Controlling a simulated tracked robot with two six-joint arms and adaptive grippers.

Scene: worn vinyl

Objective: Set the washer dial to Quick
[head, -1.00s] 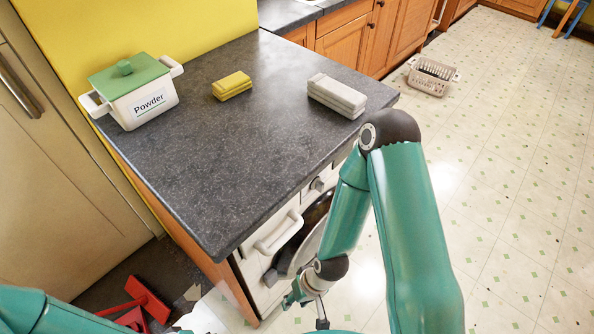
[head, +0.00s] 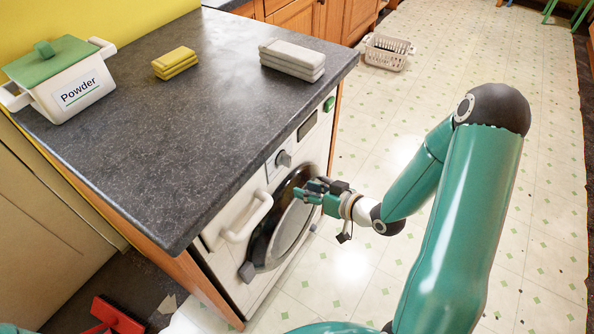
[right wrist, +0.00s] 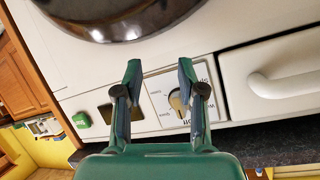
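The white washer (head: 225,262) stands under the dark counter, its front facing right. Its dial (head: 283,159) is a round knob on the upper front panel. My left gripper is out of view.
A green button (head: 329,104) and dark display (head: 307,125) share the panel; a drawer handle (head: 248,218) juts out beside the dial. Floor on the right is open.

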